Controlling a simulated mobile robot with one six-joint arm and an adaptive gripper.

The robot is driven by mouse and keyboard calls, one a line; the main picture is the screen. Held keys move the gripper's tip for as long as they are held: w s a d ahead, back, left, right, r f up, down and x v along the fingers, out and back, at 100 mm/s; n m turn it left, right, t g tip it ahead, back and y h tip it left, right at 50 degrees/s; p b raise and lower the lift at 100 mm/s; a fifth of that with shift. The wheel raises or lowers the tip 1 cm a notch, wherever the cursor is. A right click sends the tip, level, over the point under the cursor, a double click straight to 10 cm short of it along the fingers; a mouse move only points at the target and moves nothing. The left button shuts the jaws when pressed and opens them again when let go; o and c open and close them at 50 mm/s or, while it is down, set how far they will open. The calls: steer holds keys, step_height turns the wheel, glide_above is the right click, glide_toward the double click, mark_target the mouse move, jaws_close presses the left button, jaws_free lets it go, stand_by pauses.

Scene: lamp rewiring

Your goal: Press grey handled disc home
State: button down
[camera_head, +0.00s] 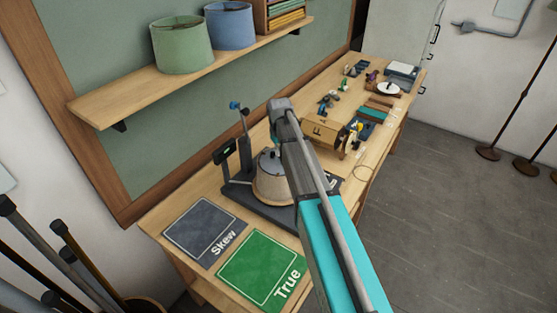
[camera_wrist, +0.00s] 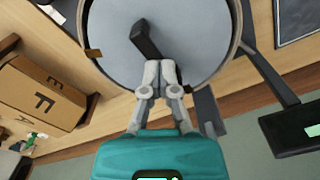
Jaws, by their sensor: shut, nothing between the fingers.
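The grey disc (camera_wrist: 115,40) with a dark bar handle (camera_wrist: 146,40) fills the upper middle of the wrist view. It lies inside a pale round rim (camera_wrist: 238,30). My gripper (camera_wrist: 160,68) is shut and empty, with its fingertips over the disc near its lower edge, just below the handle's end. I cannot tell whether the fingertips touch the disc. In the head view the disc (camera_head: 268,160) tops a cream drum (camera_head: 268,187) on a dark stand, partly hidden by my arm. Whether the disc is fully seated cannot be told.
A dark Skew mat (camera_head: 200,225) and a green True mat (camera_head: 255,265) lie on the bench's near end. A wooden box (camera_head: 322,133) and several small parts are farther along. A post with a small display (camera_head: 222,155) stands beside the drum. A shelf with shades (camera_head: 180,45) hangs above.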

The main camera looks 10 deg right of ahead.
steer(key=shift+r+p, duration=3.25)
steer(key=shift+r, duration=0.15)
steer(key=s+f+m+b, duration=0.1)
steer(key=s+f+b, duration=0.6)
steer(key=s, duration=0.6)
steer(key=s+f+m+b, duration=0.2)
steer(key=s+f+b, duration=0.5)
steer(key=s, duration=0.6)
steer(key=shift+f+b, duration=0.25)
steer(key=shift+b, duration=0.05)
